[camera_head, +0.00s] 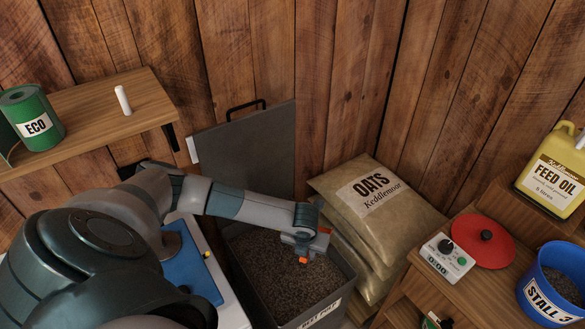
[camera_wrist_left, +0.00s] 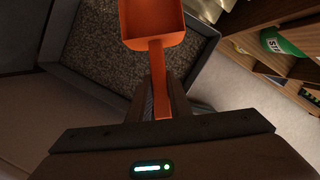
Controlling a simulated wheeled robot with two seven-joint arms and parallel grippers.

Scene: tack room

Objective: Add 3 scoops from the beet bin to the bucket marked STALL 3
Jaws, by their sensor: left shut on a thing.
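My left gripper (camera_head: 303,247) is over the open grey beet bin (camera_head: 336,303), shut on the handle of an orange scoop (camera_wrist_left: 158,75). In the left wrist view the scoop's pan looks empty, with the brown pulp (camera_wrist_left: 100,40) of the bin beyond it. In the head view my arm hides most of the scoop. The bin's label reads as beet pulp, and its lid (camera_head: 250,150) stands open at the back. The blue bucket marked STALL 3 (camera_head: 548,300) stands at the right edge, cut off by the frame, with dark feed inside. My right gripper is not in view.
Oats sacks (camera_head: 365,205) lie right of the bin. A white timer box (camera_head: 447,258), a red lid (camera_head: 483,242) and a yellow feed oil jug (camera_head: 550,170) are near the bucket. A green labelled container (camera_wrist_left: 282,42) is on a lower shelf. A wooden shelf (camera_head: 85,115) is left.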

